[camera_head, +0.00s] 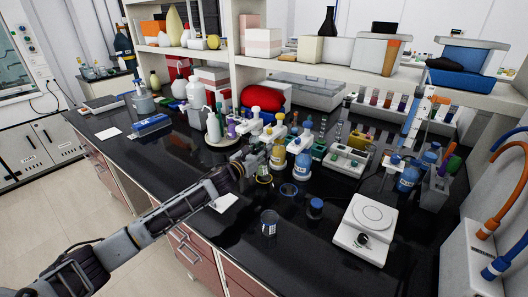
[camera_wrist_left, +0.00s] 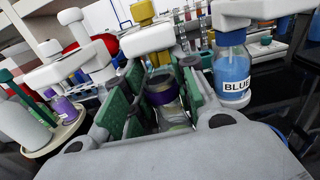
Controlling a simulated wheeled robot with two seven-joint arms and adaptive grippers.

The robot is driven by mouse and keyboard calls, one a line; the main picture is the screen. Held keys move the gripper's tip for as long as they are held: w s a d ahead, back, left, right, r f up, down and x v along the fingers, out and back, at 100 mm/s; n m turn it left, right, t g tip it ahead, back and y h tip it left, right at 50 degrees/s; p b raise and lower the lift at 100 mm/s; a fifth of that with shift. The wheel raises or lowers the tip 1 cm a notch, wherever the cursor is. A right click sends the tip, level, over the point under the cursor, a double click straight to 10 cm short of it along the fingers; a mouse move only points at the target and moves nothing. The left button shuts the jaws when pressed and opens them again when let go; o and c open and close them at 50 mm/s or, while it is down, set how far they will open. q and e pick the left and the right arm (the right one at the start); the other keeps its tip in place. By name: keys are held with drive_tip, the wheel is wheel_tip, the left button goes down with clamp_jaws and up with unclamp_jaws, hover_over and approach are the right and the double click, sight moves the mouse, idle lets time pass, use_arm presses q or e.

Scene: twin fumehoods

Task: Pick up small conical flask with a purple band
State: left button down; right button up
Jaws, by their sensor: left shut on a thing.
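The small conical flask with a purple band (camera_wrist_left: 162,95) shows in the left wrist view as a clear glass body with a purple ring at its upper part. It sits between the two green-padded fingers of my left gripper (camera_wrist_left: 158,100), which is shut on it. In the head view my left gripper (camera_head: 257,160) reaches in from the left over the black bench, among bottles that crowd it. I cannot make out the flask clearly there, nor whether it touches the bench. My right gripper is in neither view.
A bottle labelled BLUE (camera_wrist_left: 234,72) stands close to the right of the gripper in the wrist view. Several white-topped bottles stand behind. The bench's front left is fairly clear.

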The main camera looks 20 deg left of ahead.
use_arm(q)
drive_tip(key=v, duration=0.2)
drive_tip(key=shift+s+a, duration=0.1)
drive_tip(key=shift+s, duration=0.25)
drive_tip(key=b+v, duration=0.2)
drive_tip(key=v, duration=1.2)
drive_tip(key=shift+s+b, duration=0.3)
drive_tip(key=shift+b, duration=0.05)
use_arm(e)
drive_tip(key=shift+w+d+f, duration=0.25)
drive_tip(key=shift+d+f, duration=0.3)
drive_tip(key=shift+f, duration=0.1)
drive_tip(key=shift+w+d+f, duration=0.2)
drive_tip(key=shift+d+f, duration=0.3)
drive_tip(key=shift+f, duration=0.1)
